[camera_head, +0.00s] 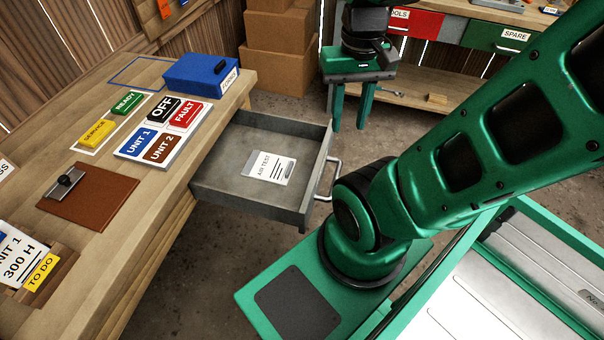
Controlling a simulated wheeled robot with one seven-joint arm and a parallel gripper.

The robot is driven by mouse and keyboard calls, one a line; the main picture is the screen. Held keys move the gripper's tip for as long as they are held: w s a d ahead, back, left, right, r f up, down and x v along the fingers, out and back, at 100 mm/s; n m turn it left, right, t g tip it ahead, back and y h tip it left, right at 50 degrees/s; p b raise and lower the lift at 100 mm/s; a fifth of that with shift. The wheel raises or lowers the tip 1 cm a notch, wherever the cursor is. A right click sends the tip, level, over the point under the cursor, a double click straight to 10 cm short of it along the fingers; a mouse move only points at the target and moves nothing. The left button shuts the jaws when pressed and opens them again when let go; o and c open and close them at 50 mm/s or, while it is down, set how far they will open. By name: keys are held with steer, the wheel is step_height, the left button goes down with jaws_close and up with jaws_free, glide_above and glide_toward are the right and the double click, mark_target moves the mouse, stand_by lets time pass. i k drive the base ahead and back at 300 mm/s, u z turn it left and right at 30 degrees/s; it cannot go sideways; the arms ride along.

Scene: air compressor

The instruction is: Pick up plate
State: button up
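Several labelled plates lie on the wooden workbench at left; I cannot tell which one the task means. On a white board (122,151) lie a black OFF plate (163,108), a red FAULT plate (187,115), a blue UNIT 1 plate (137,141) and a brown UNIT 2 plate (164,148). A yellow SERVICE plate (97,133) and a green READY plate (127,103) lie behind it. My green arm crosses the right side and leaves the frame.
A grey drawer (219,187) is pulled out, with an AIR TEST paper (270,167) inside. A blue box (203,74) and a brown clipboard (103,198) lie on the bench.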

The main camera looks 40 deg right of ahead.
mark_target(164, 109)
steer(key=u, duration=0.05)
steer(key=k, duration=1.3)
steer(key=z, duration=0.5)
steer(key=i, duration=1)
steer(key=u, duration=1.7)
